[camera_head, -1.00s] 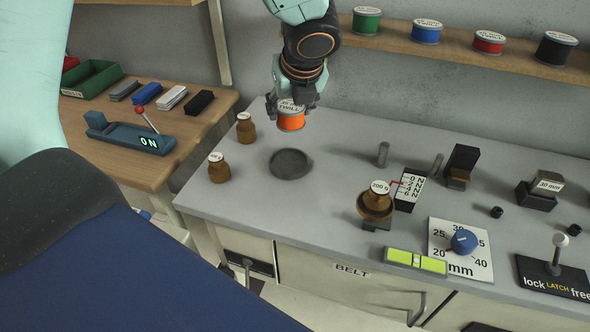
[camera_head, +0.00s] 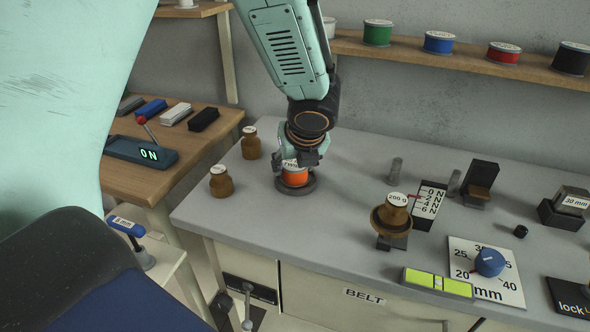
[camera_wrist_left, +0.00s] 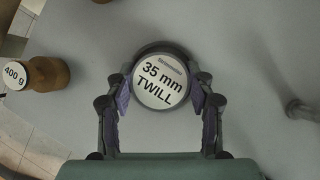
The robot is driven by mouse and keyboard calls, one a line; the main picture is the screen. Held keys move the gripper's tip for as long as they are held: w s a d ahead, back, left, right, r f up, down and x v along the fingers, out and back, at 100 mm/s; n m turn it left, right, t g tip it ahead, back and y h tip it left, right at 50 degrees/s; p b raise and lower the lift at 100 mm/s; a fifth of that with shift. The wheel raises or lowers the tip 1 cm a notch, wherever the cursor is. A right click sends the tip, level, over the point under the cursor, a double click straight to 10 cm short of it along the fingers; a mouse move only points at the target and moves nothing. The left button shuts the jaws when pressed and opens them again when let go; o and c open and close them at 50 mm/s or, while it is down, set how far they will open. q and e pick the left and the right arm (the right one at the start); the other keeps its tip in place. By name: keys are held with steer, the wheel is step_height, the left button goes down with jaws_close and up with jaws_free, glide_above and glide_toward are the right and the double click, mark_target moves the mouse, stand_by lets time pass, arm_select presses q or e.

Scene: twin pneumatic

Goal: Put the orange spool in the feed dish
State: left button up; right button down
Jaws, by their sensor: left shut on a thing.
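The orange spool (camera_head: 294,178) is upright at the round dark grey feed dish (camera_head: 309,189), its lower end within the dish's outline. I cannot tell whether it rests on the dish floor. My left gripper (camera_head: 297,160) comes down from above and is shut on the spool. In the left wrist view the spool's white top label (camera_wrist_left: 161,82) reads "35 mm TWILL", with the gripper's fingers (camera_wrist_left: 160,104) on both sides of it. The dark dish rim shows around the spool's far side. My right gripper is not in view.
Two brown weights (camera_head: 221,182) (camera_head: 251,143) stand left of the dish; one reads "400 g" in the wrist view (camera_wrist_left: 38,75). A 200 g weight (camera_head: 395,211) sits on a scale to the right. Several spools (camera_head: 438,42) line the back shelf. The bench behind the dish is clear.

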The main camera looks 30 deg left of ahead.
arm_select(q)
steer(key=shift+w+d+f, duration=0.1)
steer(key=shift+w+f, duration=0.05)
steer(key=shift+w, duration=0.2)
steer(key=shift+s+f, duration=0.15)
steer(key=shift+s, duration=0.15)
steer(key=o, duration=1.4)
steer(key=shift+w, duration=0.25)
steer(key=shift+c, duration=0.2)
steer(key=shift+s, duration=0.2)
steer(key=p+v, duration=0.8)
steer(key=v, duration=0.4)
steer(key=shift+r, duration=0.25)
